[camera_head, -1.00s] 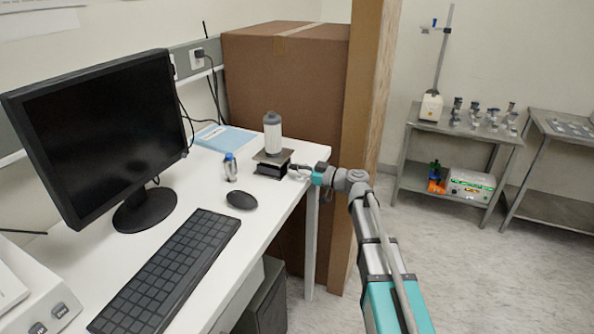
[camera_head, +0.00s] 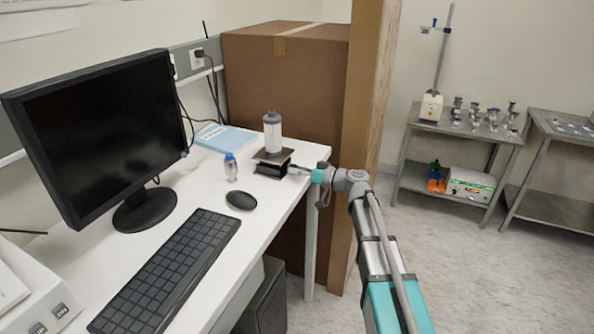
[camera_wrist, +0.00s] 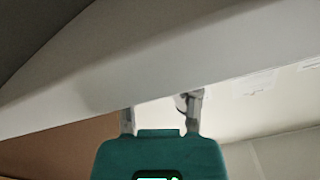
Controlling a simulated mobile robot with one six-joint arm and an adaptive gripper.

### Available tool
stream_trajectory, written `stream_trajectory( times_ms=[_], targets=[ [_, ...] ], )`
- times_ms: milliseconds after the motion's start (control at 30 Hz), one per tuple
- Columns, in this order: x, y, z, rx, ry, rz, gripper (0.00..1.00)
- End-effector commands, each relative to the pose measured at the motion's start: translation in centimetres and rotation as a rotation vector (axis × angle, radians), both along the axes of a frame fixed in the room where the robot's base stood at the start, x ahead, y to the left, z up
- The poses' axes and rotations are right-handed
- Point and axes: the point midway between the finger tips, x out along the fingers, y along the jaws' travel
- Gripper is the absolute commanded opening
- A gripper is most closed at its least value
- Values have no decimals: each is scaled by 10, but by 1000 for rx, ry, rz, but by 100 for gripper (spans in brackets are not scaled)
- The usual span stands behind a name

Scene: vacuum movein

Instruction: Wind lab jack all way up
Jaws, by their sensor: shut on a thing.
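The lab jack (camera_head: 270,168) stands near the far right corner of the white desk. It is a low dark stand with a flat top plate. A grey-and-white bottle (camera_head: 273,135) stands upright on the plate. My gripper (camera_head: 298,169) reaches in from the right at the jack's side, where its turning knob would be. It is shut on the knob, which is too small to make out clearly. In the wrist view my gripper's two fingers (camera_wrist: 160,112) show apart, and their tips and the grip are largely hidden.
A small blue-capped bottle (camera_head: 231,168), a mouse (camera_head: 240,200), a keyboard (camera_head: 168,270) and a monitor (camera_head: 95,140) stand left of the jack. A blue book (camera_head: 226,139) lies behind.

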Motion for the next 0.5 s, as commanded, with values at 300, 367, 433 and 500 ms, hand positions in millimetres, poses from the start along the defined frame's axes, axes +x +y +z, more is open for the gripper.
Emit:
stream_trajectory(
  times_ms=[300, 367, 433, 500],
  targets=[
    [2, 0, 0, 1, 1, -3, 51],
    [2, 0, 0, 1, 0, -3, 62],
    [1, 0, 0, 1, 0, -3, 75],
    [1, 0, 0, 1, 0, -1, 76]
  ],
)
